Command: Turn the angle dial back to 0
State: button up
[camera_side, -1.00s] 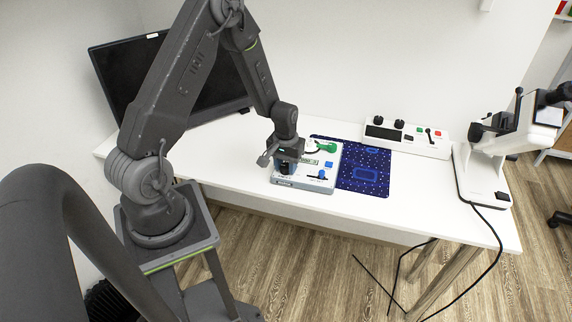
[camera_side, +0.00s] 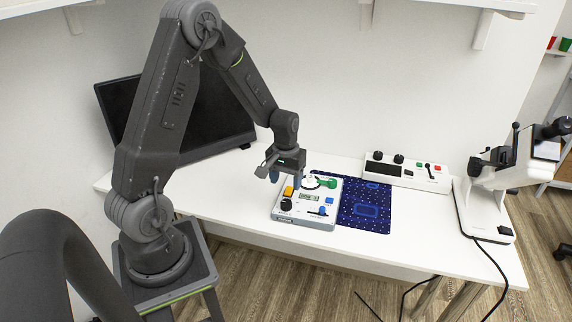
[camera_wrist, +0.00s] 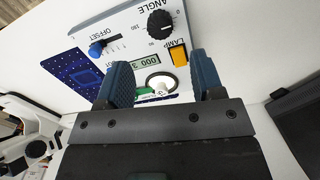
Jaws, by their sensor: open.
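The angle dial is a round black knob with a ridged edge on a light panel (camera_side: 306,223). It stands at the panel's near left corner in the side view (camera_side: 286,204) and at the top in the wrist view (camera_wrist: 160,24), beside the word ANGLE. I cannot tell its exact setting. My gripper (camera_side: 285,181) hangs above the panel's left part, apart from the dial. Its two blue fingers (camera_wrist: 160,62) are spread with nothing held between them. A small display (camera_wrist: 145,60) shows digits, too small to read surely.
The panel also bears an orange lamp button (camera_wrist: 178,54), a blue offset slider (camera_wrist: 97,48) and a green part (camera_side: 326,183). A dark blue mat (camera_side: 368,208) lies to its right. A white control box (camera_side: 405,172), a white device (camera_side: 487,205) and a monitor (camera_side: 215,115) stand around.

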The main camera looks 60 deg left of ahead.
jog(key=shift+r, duration=2.8)
jog(key=s+d+r+m+t, duration=0.3)
jog(key=s+d+r+m, duration=0.15)
jog(key=d+r, duration=0.75)
jog(key=s+d+r+m+t, duration=0.1)
jog(key=s+d+r, duration=0.1)
jog(key=s, duration=0.3)
jog(key=s+d+r+m+t, duration=0.1)
jog(key=s+d+r+m, duration=0.1)
jog(key=s, duration=0.3)
jog(key=shift+s+d+r+t, duration=0.35)
jog(key=shift+d+r, duration=0.35)
jog(key=shift+d, duration=0.2)
